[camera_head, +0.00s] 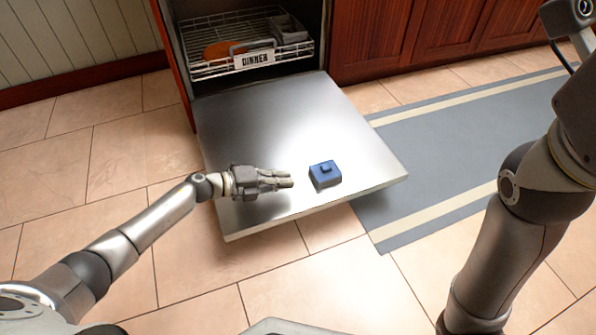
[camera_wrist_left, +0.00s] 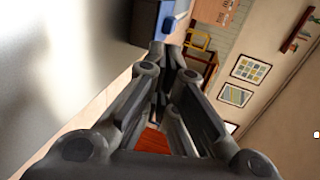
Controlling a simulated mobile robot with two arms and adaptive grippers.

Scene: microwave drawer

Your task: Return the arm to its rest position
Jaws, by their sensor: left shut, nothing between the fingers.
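My left arm reaches in from the left in the head view. Its gripper (camera_head: 291,180) is shut and empty, just above the front part of the open silver door panel (camera_head: 300,110). A small blue box with a knob on top (camera_head: 325,177) sits on the panel, just right of the fingertips, with a small gap between. In the left wrist view the fingers (camera_wrist_left: 174,52) are together, with a blue object (camera_wrist_left: 174,20) beyond their tips. My right arm rises along the right side of the head view; its gripper is out of the picture.
Behind the panel is an open cabinet with a white wire rack (camera_head: 220,62) labelled "DINNER" (camera_head: 254,60), holding a brown item and a grey container. Red-brown wooden cabinets (camera_head: 400,40) stand at the back right. A grey-blue striped rug (camera_head: 440,150) lies right of the panel.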

